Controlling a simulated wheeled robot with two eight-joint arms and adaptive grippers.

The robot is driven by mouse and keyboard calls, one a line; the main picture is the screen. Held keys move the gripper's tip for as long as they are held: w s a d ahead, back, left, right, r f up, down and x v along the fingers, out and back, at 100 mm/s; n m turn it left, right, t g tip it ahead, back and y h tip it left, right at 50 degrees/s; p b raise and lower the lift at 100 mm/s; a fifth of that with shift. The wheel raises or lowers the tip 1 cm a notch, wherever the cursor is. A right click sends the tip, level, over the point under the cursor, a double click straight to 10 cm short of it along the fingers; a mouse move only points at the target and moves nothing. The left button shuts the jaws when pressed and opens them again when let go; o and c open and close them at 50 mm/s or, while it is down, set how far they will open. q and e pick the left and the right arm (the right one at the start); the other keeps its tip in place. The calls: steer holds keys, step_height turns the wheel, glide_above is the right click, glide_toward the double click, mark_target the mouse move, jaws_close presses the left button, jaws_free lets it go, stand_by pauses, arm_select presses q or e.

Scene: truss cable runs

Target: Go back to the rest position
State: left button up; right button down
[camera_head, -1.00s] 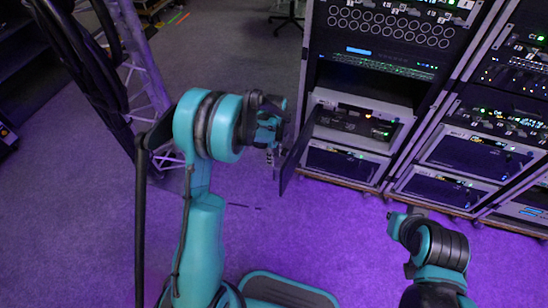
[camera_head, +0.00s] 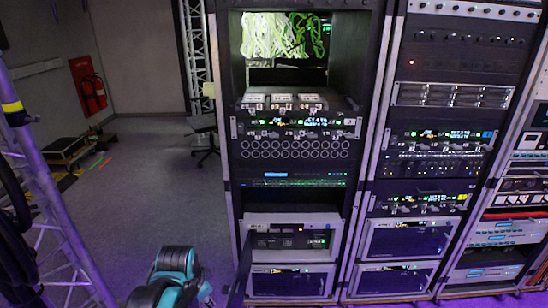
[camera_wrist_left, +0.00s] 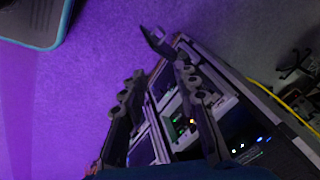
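My left arm (camera_head: 175,270) shows only as a teal and black joint at the bottom of the head view, left of the equipment rack. In the left wrist view my left gripper (camera_wrist_left: 158,78) has its two dark fingers well apart, with nothing seen between them. The rack (camera_wrist_left: 178,125) lies beyond the fingers in that view. A small dark angled piece (camera_wrist_left: 158,42) shows close to the right fingertip; I cannot tell whether they touch. My right gripper is in neither view.
A tall rack (camera_head: 226,200) stands in front, with a dark panel (camera_head: 240,268) jutting out at its lower left. More racks (camera_head: 430,150) continue to the right. A truss (camera_head: 50,210) with dark cables is at left. Grey floor (camera_head: 140,190) is clear between truss and rack.

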arm_select(q)
steer(key=s+r+n+t, duration=0.2)
steer(key=s+n+t, duration=0.1)
steer(key=s+n, duration=0.6)
steer(key=shift+s+d+r, duration=0.2)
steer(key=shift+s+d, duration=0.15)
steer(key=shift+s, duration=0.8)
